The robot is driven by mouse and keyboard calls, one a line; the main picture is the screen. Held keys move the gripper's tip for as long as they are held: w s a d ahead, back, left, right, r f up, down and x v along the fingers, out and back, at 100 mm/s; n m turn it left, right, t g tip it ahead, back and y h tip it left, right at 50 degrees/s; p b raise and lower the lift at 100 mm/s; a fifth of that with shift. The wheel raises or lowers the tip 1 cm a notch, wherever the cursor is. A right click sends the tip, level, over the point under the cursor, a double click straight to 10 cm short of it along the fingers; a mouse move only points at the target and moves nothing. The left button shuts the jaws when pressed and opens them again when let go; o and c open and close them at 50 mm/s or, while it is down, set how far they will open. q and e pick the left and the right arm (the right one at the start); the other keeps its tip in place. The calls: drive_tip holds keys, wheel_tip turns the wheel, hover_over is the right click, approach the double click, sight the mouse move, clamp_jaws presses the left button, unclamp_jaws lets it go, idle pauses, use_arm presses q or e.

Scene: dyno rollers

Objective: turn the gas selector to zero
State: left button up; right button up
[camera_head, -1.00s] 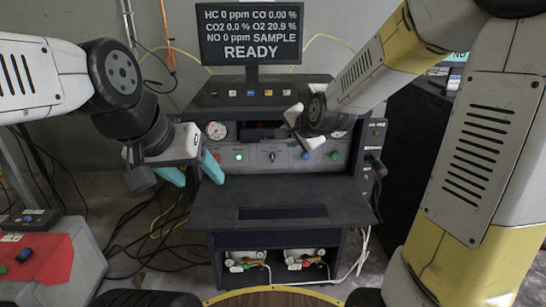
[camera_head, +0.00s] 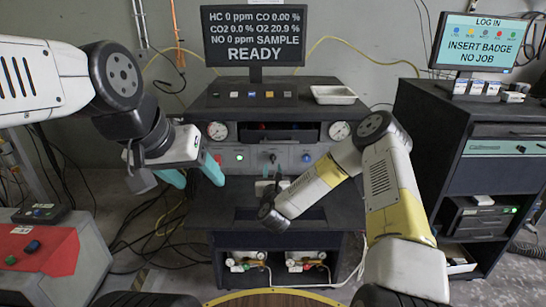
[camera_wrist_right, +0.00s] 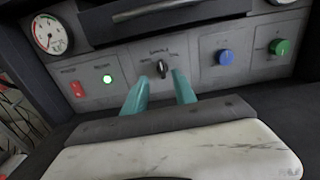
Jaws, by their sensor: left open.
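The gas selector is a small black knob (camera_head: 273,158) in the middle of the analyzer's grey front panel. The right wrist view shows the knob (camera_wrist_right: 162,68) upright, under a label that seems to read SAMPLE; the side labels are too small to read surely. My right gripper (camera_wrist_right: 158,76) is open, its teal fingers apart just below and in front of the knob, one toward each side; contact cannot be told. In the head view the right gripper (camera_head: 270,184) is partly hidden by its arm. My left gripper (camera_head: 194,172) is open and empty at the panel's left. The monitor (camera_head: 254,36) reads SAMPLE and READY.
A blue knob (camera_wrist_right: 225,57) and a green knob (camera_wrist_right: 280,47) sit right of the selector, a lit green button (camera_wrist_right: 107,78) and red switch (camera_wrist_right: 77,89) left. A dark shelf (camera_head: 232,194) juts out below the panel. A white tray (camera_head: 333,95) lies on top.

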sight(273, 158)
drive_tip(key=shift+w+f, duration=0.15)
drive_tip(key=shift+w, duration=0.1)
drive_tip(key=w, duration=0.7)
drive_tip(key=shift+w, duration=0.2)
clamp_jaws()
